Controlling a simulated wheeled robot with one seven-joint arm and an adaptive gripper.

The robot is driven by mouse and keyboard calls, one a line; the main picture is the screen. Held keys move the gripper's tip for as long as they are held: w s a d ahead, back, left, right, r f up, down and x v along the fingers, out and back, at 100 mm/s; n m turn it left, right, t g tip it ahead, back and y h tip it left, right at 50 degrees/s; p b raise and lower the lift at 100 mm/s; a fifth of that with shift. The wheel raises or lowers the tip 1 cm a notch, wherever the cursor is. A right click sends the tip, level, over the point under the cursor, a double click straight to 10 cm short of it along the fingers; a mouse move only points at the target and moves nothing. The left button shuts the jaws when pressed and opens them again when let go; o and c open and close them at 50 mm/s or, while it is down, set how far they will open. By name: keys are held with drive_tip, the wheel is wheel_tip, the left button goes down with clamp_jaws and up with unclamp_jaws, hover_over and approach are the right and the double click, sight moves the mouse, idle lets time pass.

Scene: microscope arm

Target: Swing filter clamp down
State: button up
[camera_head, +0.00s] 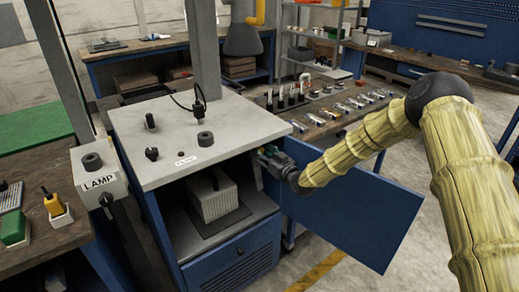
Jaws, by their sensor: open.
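A white ribbed block (214,202), which looks like a filter, sits on a dark mat inside the open blue cabinet (244,248). A small thin dark part (214,180) stands at the top of the block; it may be the clamp, but it is too small to tell. My gripper (262,160) is at the upper right of the cabinet opening, just under the worktop edge, to the right of the block and apart from it. It is open and seems empty. The fingertips are small and partly hard to make out.
The blue cabinet door (358,212) stands open to the right, below my arm. The grey worktop (250,128) overhangs the opening and carries several dark knobs and a black cable. A lamp box (98,170) stands at the left. A tool bench (345,108) is behind.

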drive_tip(key=shift+x, duration=1.3)
clamp_jaws()
